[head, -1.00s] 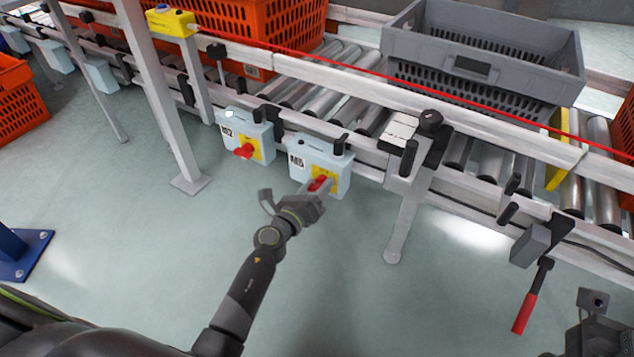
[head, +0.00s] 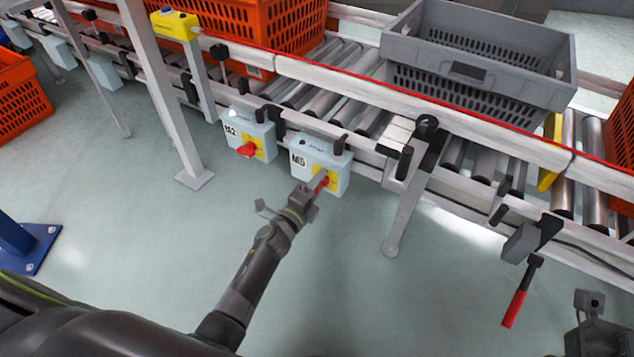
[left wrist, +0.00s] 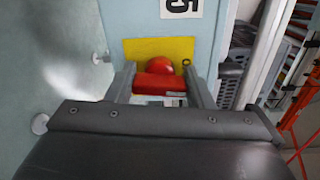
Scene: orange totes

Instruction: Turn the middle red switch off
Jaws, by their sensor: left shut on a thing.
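A red switch (head: 323,184) sits on a yellow plate on the front of a pale blue box marked M5 (head: 312,160), below the conveyor. My left gripper (head: 318,182) reaches it from below and is shut on its handle. In the left wrist view the red switch (left wrist: 160,80) lies between the two grey fingers (left wrist: 161,90), its handle crosswise in front of the yellow plate. The gripper partly hides the switch in the head view. A second red switch (head: 247,149) is on the box marked M2 (head: 240,130) to the left, clear of the gripper.
The roller conveyor (head: 440,130) runs behind the boxes, with a grey crate (head: 480,60) and orange totes (head: 250,30). A support leg (head: 408,215) stands right of M5. A red-handled lever (head: 515,308) hangs at the lower right. Floor below is clear.

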